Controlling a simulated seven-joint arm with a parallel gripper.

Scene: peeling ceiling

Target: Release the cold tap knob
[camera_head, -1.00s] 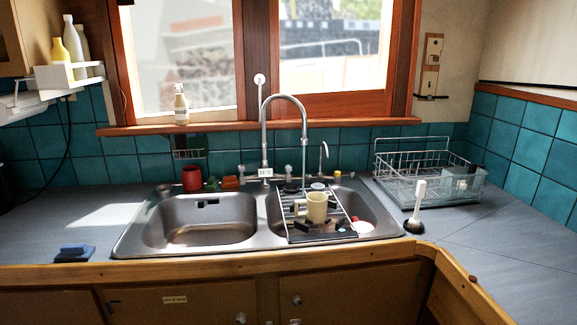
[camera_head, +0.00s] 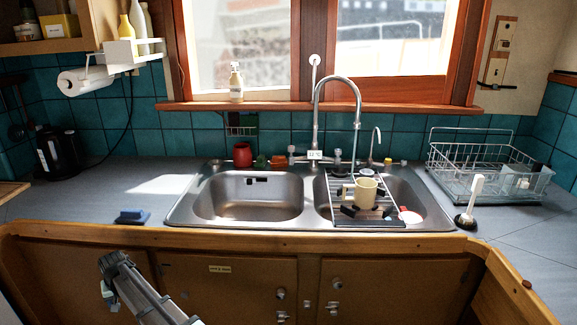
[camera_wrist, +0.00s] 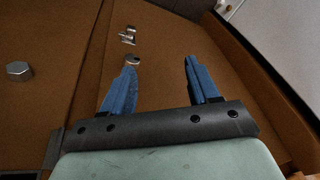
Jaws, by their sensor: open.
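The tall curved steel tap (camera_head: 317,120) stands behind the double sink. Small knobs show on either side of its base, one to the left (camera_head: 291,151) and one to the right (camera_head: 337,156); I cannot tell which is the cold one. My gripper (camera_wrist: 160,65) is open and empty in the wrist view, its two blue fingers apart in front of a brown cabinet door (camera_wrist: 160,110). It is away from the tap knobs, which do not show in that view. In the head view, part of my arm shows low at left, below the counter edge.
The sink (camera_head: 247,200) holds a rack (camera_head: 342,215) with a cream mug (camera_head: 365,192) over its right basin. A dish rack (camera_head: 485,170) and brush (camera_head: 470,200) stand right. A blue sponge (camera_head: 132,216) lies left. Metal cabinet knobs (camera_wrist: 18,71) protrude near my gripper.

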